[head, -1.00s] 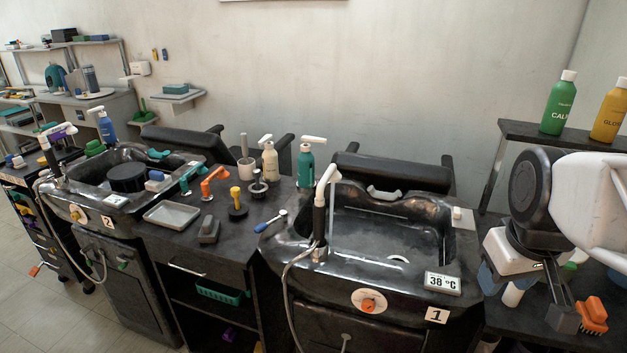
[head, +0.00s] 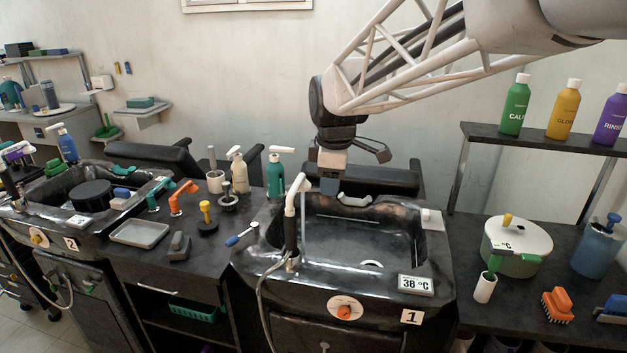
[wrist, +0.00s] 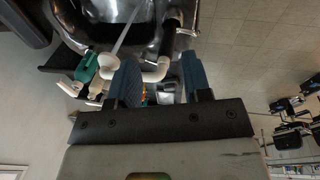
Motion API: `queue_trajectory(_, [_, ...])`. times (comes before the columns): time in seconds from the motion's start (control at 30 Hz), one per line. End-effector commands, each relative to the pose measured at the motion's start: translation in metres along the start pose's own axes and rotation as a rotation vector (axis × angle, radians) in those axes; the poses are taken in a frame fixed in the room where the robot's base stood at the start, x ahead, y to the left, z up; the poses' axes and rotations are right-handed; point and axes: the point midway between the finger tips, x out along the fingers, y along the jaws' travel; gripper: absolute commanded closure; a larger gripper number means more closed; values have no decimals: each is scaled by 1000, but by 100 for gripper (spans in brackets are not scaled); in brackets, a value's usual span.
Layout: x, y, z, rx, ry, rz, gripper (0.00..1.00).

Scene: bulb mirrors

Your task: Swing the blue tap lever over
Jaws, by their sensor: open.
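The blue tap lever (head: 240,236) lies on the left rim of basin 1, its blue grip pointing left and its metal end at the basin edge. My gripper (head: 329,186) hangs above the back of basin 1, to the right of the lever and above it, apart from it. The white tap head (head: 298,188) stands between them. In the wrist view my gripper (wrist: 163,80) has its two blue fingers spread with nothing held. The white tap (wrist: 152,71) shows beyond the fingers. I cannot make out the lever in the wrist view.
Teal (head: 275,174) and cream (head: 239,172) pump bottles stand behind the lever. Basin 1 (head: 440,262) has a 38 °C display (head: 415,285).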

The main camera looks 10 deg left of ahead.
Motion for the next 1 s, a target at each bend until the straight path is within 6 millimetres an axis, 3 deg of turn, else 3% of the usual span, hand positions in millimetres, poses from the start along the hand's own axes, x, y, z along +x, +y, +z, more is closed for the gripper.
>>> queue_trajectory(0.1, [13,19,-42,-152,7,-10,55])
queue_trajectory(0.4, [44,50,-134,-493,25,-26,55])
queue_trajectory(0.57, [76,56,-172,-641,24,-59,55])
queue_trajectory(0.8, [139,54,-227,-856,20,-133,55])
queue_trajectory(1.0, [176,50,-257,-981,22,-174,55])
